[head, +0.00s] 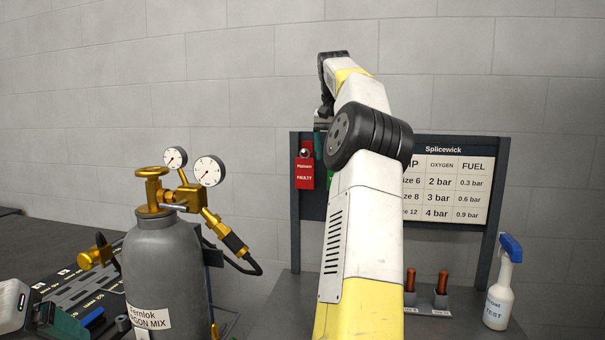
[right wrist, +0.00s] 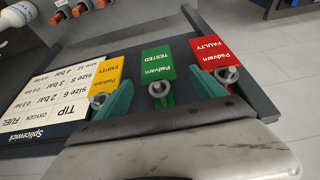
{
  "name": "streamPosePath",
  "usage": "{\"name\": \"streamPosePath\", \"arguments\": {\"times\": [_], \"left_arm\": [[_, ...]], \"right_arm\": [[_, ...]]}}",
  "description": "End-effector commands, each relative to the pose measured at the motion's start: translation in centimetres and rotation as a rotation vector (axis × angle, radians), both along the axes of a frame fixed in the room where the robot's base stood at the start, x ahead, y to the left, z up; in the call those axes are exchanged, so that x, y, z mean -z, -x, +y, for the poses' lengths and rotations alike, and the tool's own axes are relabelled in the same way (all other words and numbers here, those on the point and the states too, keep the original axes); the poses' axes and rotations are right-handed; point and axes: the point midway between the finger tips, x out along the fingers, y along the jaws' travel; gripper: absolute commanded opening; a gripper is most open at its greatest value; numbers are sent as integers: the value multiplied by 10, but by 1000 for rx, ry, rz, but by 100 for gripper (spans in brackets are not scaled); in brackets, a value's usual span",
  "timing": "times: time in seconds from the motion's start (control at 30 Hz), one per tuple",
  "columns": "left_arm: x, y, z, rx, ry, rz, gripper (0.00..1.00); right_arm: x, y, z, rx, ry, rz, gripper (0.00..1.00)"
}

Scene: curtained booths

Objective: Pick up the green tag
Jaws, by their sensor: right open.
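The green tag (right wrist: 158,62), marked Padvarn TESTED, hangs from a round-headed peg on the board. In the head view only a sliver of the green tag (head: 319,146) shows beside my right arm. My right gripper (right wrist: 160,96) is open, its teal fingers on either side of the green tag's peg end. I see no grip on the tag. In the head view my right arm hides most of that gripper. My left gripper (head: 66,323) shows partly at the lower left; its jaw opening is unclear.
A yellow EMPTY tag (right wrist: 107,72) and a red FAULTY tag (right wrist: 213,58) hang close on either side. The board (head: 310,230) carries a pressure chart (head: 455,190). A grey gas cylinder (head: 165,265) with gauges stands left; a spray bottle (head: 498,300) stands right.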

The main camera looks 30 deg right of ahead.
Motion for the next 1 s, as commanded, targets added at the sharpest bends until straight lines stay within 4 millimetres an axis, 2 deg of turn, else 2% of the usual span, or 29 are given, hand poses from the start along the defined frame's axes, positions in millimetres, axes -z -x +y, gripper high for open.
{"name": "streamPosePath", "arguments": {"times": [0.5, 0.8, 0.87, 1.0], "left_arm": [[0, 0, 0, 0, 0, 0, 87], [0, 0, 0, 0, 0, 0, 87], [0, 0, 0, 0, 0, 0, 87], [0, 0, 0, 0, 0, 0, 87]], "right_arm": [[62, -10, -14, -2, 1, -1, 80], [67, -13, -14, -4, 1, -3, 80], [67, -12, -14, -4, 1, -3, 70], [67, -13, -14, -4, 1, -3, 43]]}}
